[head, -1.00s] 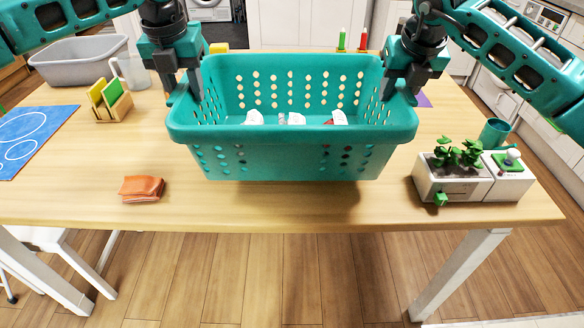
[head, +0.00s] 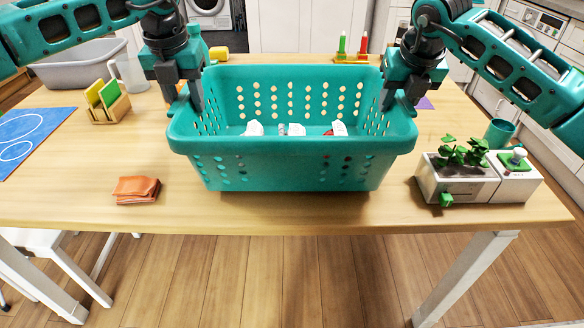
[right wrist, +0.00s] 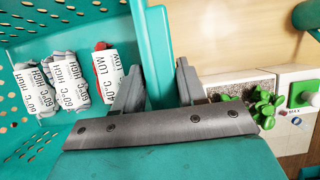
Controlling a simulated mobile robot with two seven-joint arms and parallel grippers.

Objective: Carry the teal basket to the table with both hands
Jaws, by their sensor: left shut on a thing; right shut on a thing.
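The teal basket (head: 292,160) is upright over the front middle of the wooden table (head: 80,205). Its underside is close to the tabletop; I cannot tell whether it touches. Several labelled bundles (right wrist: 68,84) lie inside it, with tags reading HIGH and LOW. My left gripper (head: 184,103) is shut on the basket's left rim. My right gripper (head: 400,100) is shut on its right rim. In the right wrist view the right fingers (right wrist: 160,85) straddle the teal basket wall.
An orange cloth stack (head: 137,189) lies left of the basket. A white planter (head: 455,185) with a green plant stands to the right. A grey tub (head: 80,65), a clear jug (head: 132,73), a wooden holder (head: 109,108) and a blue mat (head: 30,135) are at the left.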

